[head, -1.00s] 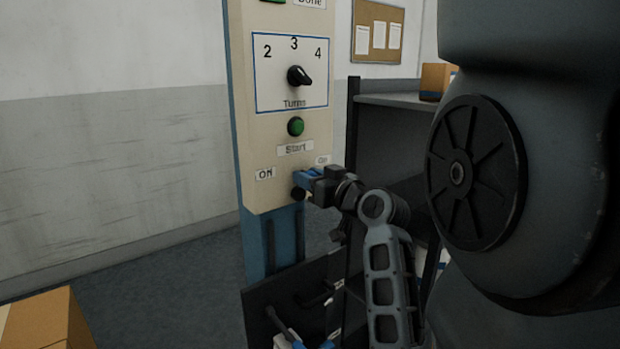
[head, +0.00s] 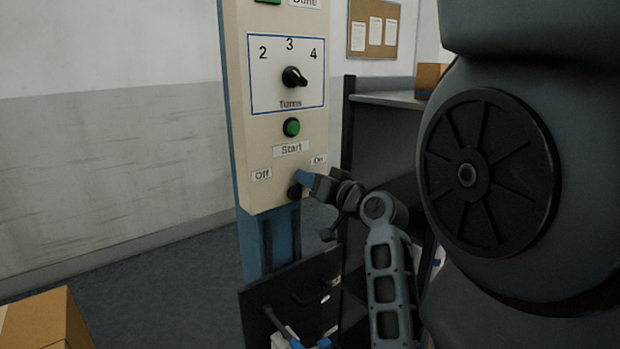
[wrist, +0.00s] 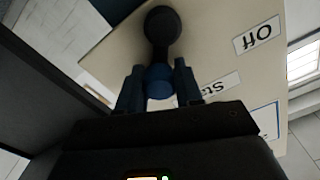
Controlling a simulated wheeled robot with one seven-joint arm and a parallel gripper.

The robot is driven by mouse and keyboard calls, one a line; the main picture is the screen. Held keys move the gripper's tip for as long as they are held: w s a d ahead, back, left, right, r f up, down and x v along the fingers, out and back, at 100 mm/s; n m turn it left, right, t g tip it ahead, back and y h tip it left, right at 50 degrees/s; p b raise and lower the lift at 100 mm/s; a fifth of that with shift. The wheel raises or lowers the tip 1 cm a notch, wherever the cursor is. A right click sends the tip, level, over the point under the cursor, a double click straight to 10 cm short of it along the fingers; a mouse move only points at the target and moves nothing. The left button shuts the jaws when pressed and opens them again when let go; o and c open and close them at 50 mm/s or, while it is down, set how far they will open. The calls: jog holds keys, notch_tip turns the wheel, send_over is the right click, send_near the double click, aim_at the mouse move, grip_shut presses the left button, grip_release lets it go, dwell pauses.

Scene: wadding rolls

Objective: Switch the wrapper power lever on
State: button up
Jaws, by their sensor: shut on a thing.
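The wrapper power lever has a black round pivot (head: 294,191) at the foot of the cream control panel and a blue handle (head: 304,178) that leans up and to the right, towards the "On" label (head: 318,160). The "Off" label (head: 262,174) is to its left. My gripper (head: 312,182) is at the handle from the right. In the wrist view, my gripper (wrist: 158,78) has its two fingers on either side of the blue handle (wrist: 158,88), shut on it. The black pivot (wrist: 161,24) shows beyond the fingertips. The fingers hide part of the handle.
Above the lever are the green Start button (head: 291,128) and the Turns dial (head: 294,77). A dark shelf unit (head: 385,99) stands to the right, behind my arm. A dark holder (head: 290,288) with tools is below. A cardboard box (head: 45,320) is at lower left.

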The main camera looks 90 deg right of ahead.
jog(key=o, duration=1)
jog(key=shift+o, duration=0.2)
jog(key=b+v, duration=0.2)
jog(key=v, duration=0.6)
